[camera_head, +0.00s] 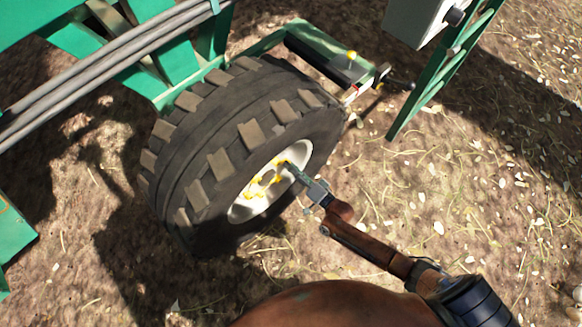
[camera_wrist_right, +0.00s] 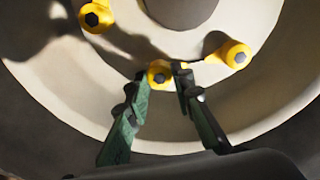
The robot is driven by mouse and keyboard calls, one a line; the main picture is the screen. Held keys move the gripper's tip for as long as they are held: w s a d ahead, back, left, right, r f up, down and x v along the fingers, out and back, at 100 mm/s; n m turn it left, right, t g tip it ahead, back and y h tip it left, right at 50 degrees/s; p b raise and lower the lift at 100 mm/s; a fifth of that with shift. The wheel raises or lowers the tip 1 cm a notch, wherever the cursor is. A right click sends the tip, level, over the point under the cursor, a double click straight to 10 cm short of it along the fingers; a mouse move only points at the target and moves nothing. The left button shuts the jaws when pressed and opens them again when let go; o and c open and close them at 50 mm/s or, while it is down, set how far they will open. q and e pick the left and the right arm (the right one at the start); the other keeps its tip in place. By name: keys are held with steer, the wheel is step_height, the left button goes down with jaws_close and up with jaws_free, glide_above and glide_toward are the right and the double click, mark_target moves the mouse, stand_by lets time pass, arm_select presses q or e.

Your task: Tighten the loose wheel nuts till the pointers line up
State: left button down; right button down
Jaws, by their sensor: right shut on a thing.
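The wheel (camera_head: 268,182) has a black lugged tyre and a pale rim, with yellow pointers around the hub. In the right wrist view, yellow pointers with dark nuts show at the upper left (camera_wrist_right: 95,17), at the right (camera_wrist_right: 237,56) and at the bottom middle (camera_wrist_right: 158,75). My right gripper (camera_head: 290,167) reaches into the rim in the head view. In the right wrist view its two green fingers (camera_wrist_right: 163,78) are shut on the bottom middle nut and its pointer. The fingers partly cover that pointer, so its direction is unclear. My left gripper is not in view.
The green machine frame (camera_head: 160,85) stands behind and left of the wheel. A green leg (camera_head: 440,75) and a grey box (camera_head: 420,18) are at the upper right. Open straw-strewn ground lies to the right.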

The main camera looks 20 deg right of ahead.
steer(key=shift+f, duration=0.1)
steer(key=c, duration=1.7)
jaws_free()
steer(key=shift+s, duration=0.1)
steer(key=v, duration=1.1)
steer(key=shift+s+d, duration=0.1)
steer(key=shift+s, duration=0.3)
